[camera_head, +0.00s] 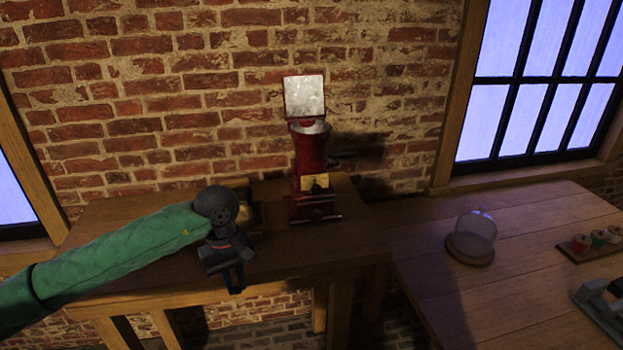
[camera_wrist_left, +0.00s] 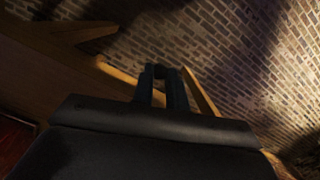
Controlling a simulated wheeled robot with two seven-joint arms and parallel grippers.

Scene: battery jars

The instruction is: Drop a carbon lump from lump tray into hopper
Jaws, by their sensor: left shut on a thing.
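The dark red grinder (camera_head: 312,185) stands upright on the wooden bench against the brick wall. Its hopper (camera_head: 311,130) is at the top, with the square pale lid (camera_head: 304,97) raised behind it. My left gripper (camera_head: 237,284) is left of and in front of the grinder, fingers pointing down, apart from the hopper. In the left wrist view its fingers (camera_wrist_left: 164,85) are close together around a small dark lump (camera_wrist_left: 161,71), hard to make out against them. A yellowish thing (camera_head: 246,212) shows partly behind my left wrist; I cannot tell if it is the lump tray.
A glass dome on a round wooden base (camera_head: 472,250) stands on the right table (camera_head: 440,285). Several spools on a board (camera_head: 590,245) and a grey metal thing (camera_head: 606,310) lie at the far right. The bench right of the grinder is clear.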

